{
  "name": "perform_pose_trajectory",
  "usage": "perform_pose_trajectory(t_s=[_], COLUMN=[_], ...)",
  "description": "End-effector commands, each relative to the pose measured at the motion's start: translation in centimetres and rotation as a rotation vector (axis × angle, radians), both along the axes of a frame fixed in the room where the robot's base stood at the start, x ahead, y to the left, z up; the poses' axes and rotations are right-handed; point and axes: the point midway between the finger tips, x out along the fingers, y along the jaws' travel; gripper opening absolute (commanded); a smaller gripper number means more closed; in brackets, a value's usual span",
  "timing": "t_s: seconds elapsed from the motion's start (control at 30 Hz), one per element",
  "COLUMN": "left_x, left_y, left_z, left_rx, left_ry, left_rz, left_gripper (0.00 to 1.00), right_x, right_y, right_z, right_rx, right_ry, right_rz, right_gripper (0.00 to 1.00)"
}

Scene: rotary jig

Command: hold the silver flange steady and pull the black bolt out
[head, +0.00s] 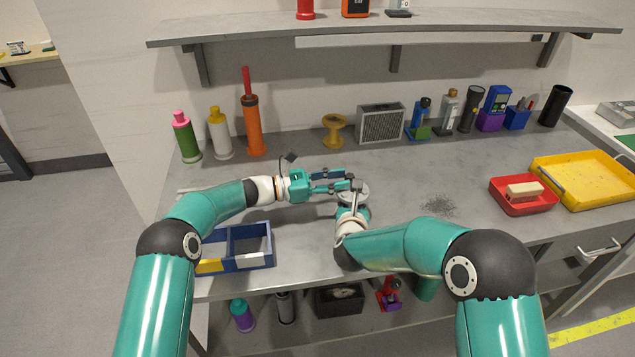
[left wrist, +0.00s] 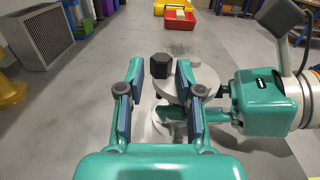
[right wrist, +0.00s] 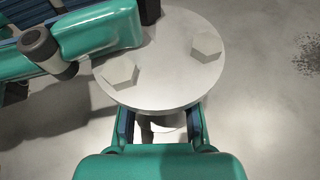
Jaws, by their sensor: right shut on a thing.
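The silver flange (head: 360,193) is a round disc on the worktop; it fills the right wrist view (right wrist: 165,85), with two silver hex heads (right wrist: 120,72) on top. The black bolt (left wrist: 160,66) has a hex head and stands at the flange's edge in the left wrist view; its lower part is hidden. My left gripper (left wrist: 158,78) is open, its fingers either side of the bolt head with gaps showing. My right gripper (right wrist: 160,118) is shut on the flange's lower part, under the disc. A left finger covers part of the disc in the right wrist view.
A blue divided tray (head: 237,265) lies at the front left. A red tray (head: 523,207) with a pale block and a yellow tray (head: 590,200) are at the right. Bottles, a grey filter box (head: 380,124) and tools line the back.

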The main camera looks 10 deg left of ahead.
Motion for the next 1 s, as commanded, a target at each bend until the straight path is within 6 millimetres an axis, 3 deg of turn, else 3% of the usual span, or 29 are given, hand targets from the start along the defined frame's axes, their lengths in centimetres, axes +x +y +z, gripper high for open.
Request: perform_pose_trajectory(t_s=[0.2,0.6,0.8,0.9,0.93,1.0], left_x=[0.9,1.2,1.2,1.2,1.2,1.2], left_y=[-2.5,-3.1,-3.1,-3.0,-3.0,-3.0], left_z=[0.0,0.0,0.0,0.0,0.0,0.0], left_rx=[-0.001,0.0,0.0,0.0,0.0,0.0], left_ry=[-0.001,-0.001,-0.001,-0.001,-0.001,-0.001], left_rz=[0.0,0.0,0.001,0.002,0.002,0.003], left_gripper=[0.35,0.35,0.02,0.0,0.16,0.04], right_x=[0.0,0.0,0.0,0.0,0.0,0.0], right_y=[0.0,0.0,0.0,0.0,0.0,0.0], right_z=[0.1,0.1,0.1,0.1,0.1,0.1], right_rx=[0.001,0.001,0.001,0.0,0.0,0.0], right_ry=[-0.001,-0.001,-0.001,-0.001,-0.001,-0.001], right_rz=[-0.001,-0.001,-0.001,-0.001,-0.001,-0.001], right_gripper=[0.0,0.0,0.0,0.0,0.0,0.0])
